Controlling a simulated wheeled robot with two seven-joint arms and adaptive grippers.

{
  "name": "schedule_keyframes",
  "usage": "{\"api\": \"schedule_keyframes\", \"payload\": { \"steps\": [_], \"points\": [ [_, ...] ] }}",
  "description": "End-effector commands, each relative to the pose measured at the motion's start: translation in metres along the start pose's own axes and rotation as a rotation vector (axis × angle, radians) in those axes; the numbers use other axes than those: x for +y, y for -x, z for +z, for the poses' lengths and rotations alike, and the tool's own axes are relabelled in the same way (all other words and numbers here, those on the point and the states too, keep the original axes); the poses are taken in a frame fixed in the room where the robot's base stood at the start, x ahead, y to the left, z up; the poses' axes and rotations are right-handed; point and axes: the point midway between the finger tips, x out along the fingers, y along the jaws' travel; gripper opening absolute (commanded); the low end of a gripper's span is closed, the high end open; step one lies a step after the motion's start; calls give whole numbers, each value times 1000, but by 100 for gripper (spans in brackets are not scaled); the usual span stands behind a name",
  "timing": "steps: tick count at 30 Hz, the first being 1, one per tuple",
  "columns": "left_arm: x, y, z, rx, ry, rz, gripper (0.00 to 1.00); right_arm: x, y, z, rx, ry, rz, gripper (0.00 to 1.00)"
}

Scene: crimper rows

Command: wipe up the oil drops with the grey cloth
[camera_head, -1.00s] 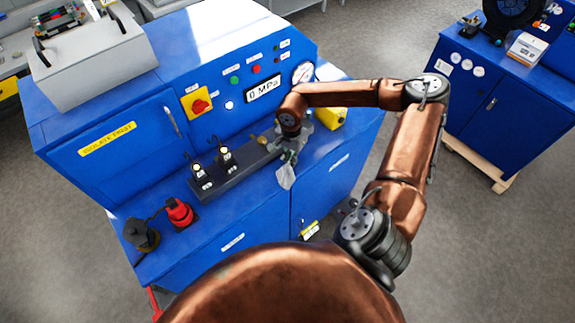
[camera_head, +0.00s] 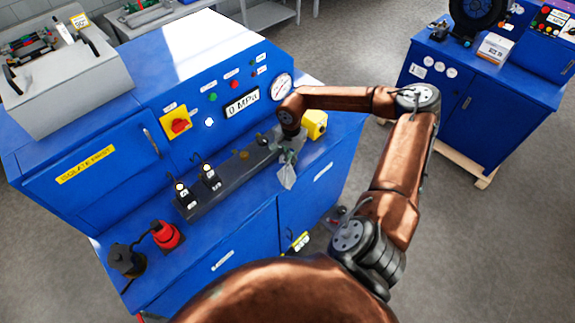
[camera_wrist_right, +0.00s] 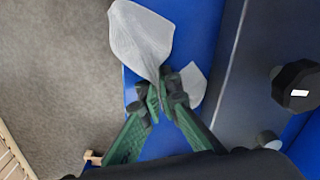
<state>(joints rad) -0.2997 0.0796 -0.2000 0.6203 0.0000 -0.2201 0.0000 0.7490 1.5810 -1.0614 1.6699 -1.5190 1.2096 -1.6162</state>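The grey cloth (camera_head: 287,177) hangs from my right gripper (camera_head: 289,152) at the front edge of the blue bench, near the right end of the dark rail. In the right wrist view the gripper's green-and-black fingers (camera_wrist_right: 166,98) are closed on the cloth (camera_wrist_right: 143,38). One part of the cloth spreads beyond the fingertips over the bench edge; a smaller grey flap shows right of the fingers. I cannot make out any oil drops in either view. My left gripper is not in view.
The dark rail (camera_head: 228,178) carries black fittings and lies just behind the cloth. A yellow block (camera_head: 315,123) is right of the gripper. The bench front between the red cylinder and cloth looks clear.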

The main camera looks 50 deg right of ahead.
Motion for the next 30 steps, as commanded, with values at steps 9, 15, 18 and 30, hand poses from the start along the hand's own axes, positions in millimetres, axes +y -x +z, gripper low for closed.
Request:
{"api": "schedule_keyframes", "payload": {
  "steps": [9, 15, 18, 30],
  "points": [
    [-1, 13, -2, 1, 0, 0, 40, 0, 39, -8, 3, 3, -1, 0],
    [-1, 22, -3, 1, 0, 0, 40, 0, 81, -7, 2, 5, -1, 0],
    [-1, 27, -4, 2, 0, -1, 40, 0, 86, -6, 0, 6, 1, 0],
    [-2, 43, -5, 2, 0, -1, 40, -1, 114, -6, 0, 7, 0, 0]
  ]
}}
